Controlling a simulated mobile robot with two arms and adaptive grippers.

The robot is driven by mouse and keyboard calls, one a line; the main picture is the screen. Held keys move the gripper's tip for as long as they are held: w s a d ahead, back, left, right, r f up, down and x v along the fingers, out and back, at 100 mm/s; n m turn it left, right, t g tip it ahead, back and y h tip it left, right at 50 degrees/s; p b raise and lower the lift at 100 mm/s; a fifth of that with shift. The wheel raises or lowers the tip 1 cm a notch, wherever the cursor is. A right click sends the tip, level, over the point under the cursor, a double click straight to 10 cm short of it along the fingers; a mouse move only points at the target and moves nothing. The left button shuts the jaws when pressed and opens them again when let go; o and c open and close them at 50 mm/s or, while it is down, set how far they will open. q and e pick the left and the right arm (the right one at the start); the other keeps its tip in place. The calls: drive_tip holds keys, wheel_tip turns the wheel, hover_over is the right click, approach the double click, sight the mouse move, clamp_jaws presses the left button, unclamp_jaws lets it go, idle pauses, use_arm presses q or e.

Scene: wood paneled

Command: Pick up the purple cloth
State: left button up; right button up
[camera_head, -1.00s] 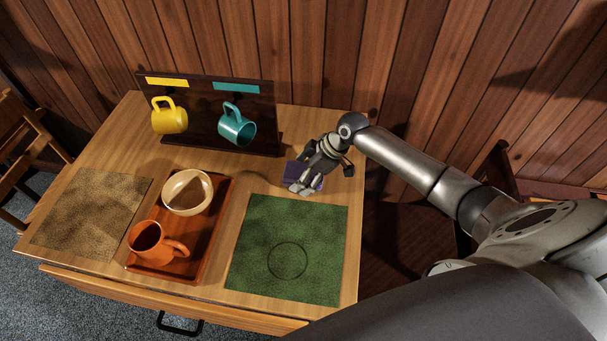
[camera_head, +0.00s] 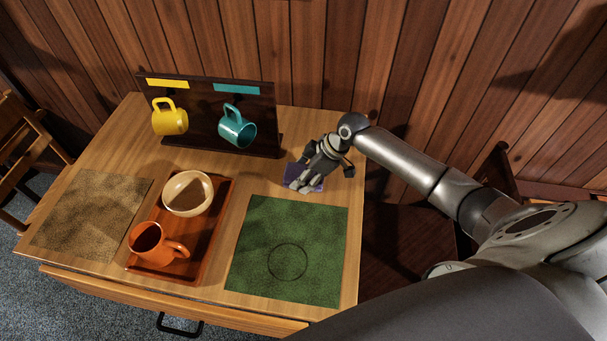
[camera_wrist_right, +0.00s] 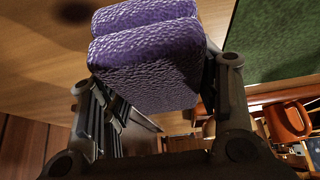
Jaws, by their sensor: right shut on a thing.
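The purple cloth (camera_head: 290,173) is at the back right of the table, behind the green mat, mostly hidden under my right gripper (camera_head: 304,184) in the head view. In the right wrist view the cloth (camera_wrist_right: 150,65) looks like a thick folded pad with a bumpy surface. It sits between the two fingers of my right gripper (camera_wrist_right: 160,100), which is shut on it. I cannot tell whether the cloth touches the table. My left gripper is not in view.
A dark rack (camera_head: 195,130) with a yellow mug (camera_head: 170,122) and a teal mug (camera_head: 236,130) stands left of my gripper. A red-brown tray (camera_head: 206,236) holds a cream bowl (camera_head: 188,194) and an orange mug (camera_head: 150,245). The green mat (camera_head: 285,235) is bare.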

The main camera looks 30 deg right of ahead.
sight(300, 171)
drive_tip(key=shift+w+d+r, duration=0.1)
drive_tip(key=shift+r, duration=0.2)
wheel_tip(300, 171, up, 3)
drive_tip(key=shift+f+b, duration=0.1)
drive_tip(key=shift+b, duration=0.35)
drive_tip(key=s+a+r, duration=0.3)
drive_tip(key=s+r, duration=0.6)
drive_tip(key=s, duration=0.4)
drive_tip(key=shift+s+a+r+b, duration=0.2)
drive_tip(key=shift+s+r+b, duration=0.15)
drive_tip(key=shift+r+b, duration=0.1)
